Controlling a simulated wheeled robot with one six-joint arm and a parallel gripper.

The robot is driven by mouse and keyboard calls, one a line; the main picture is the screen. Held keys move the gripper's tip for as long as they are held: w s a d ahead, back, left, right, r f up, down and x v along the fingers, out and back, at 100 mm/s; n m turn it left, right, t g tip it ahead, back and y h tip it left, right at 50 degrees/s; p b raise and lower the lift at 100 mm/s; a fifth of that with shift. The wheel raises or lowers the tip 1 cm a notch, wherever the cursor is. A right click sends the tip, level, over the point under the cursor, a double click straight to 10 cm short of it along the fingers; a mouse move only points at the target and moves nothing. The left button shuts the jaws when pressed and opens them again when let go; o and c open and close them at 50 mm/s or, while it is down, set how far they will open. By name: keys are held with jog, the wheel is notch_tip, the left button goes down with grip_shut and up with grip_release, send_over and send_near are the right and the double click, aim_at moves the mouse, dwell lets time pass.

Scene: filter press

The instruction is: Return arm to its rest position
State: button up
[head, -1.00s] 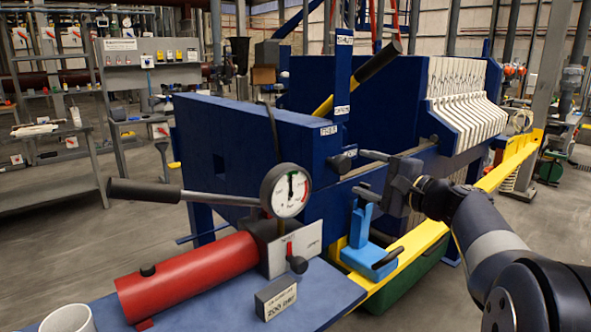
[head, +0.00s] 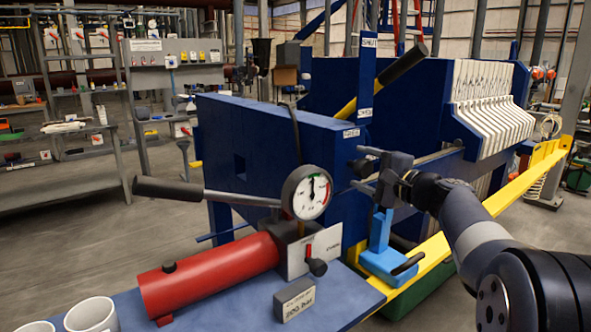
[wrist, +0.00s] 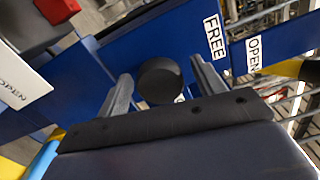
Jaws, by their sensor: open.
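My gripper (head: 360,168) reaches in from the right in the head view, its two fingers pointing left, close to the blue frame of the filter press (head: 270,150). It is open. In the wrist view the two fingers (wrist: 162,85) stand apart, with a round black knob (wrist: 160,80) showing between them. I cannot tell whether the knob is between the fingertips or beyond them. Labels reading FREE (wrist: 214,37) and OPEN (wrist: 253,54) are near it on blue surfaces.
A long black-gripped lever (head: 168,190), a pressure gauge (head: 307,192) and a red cylinder (head: 208,276) are left of the gripper. A light blue bracket (head: 382,245) stands below it. A yellow rail (head: 510,192) runs right. A white mug (head: 92,314) stands at front left. Open floor lies left.

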jog(key=v, duration=1.1)
jog(key=x, duration=1.1)
jog(key=shift+w+a, duration=0.1)
jog(key=shift+w, duration=0.1)
jog(key=shift+s+n+b, duration=0.15)
jog(key=shift+n+b, duration=0.35)
jog(key=shift+n, duration=0.5)
jog(key=n, duration=0.2)
jog(key=shift+n+b, duration=0.3)
jog(key=shift+b, duration=0.05)
jog(key=n, duration=0.4)
jog(key=shift+r+n, duration=0.1)
jog(key=shift+n, duration=0.3)
jog(key=n, duration=0.4)
jog(key=shift+p, duration=0.4)
jog(key=n+p, duration=0.2)
jog(key=n, duration=0.2)
jog(key=shift+r+p, duration=0.1)
jog(key=shift+p, duration=0.2)
jog(key=shift+s+d+n, duration=0.2)
jog(key=shift+d+n, duration=0.05)
jog(key=shift+n, duration=0.05)
jog(key=shift+v, duration=1.25)
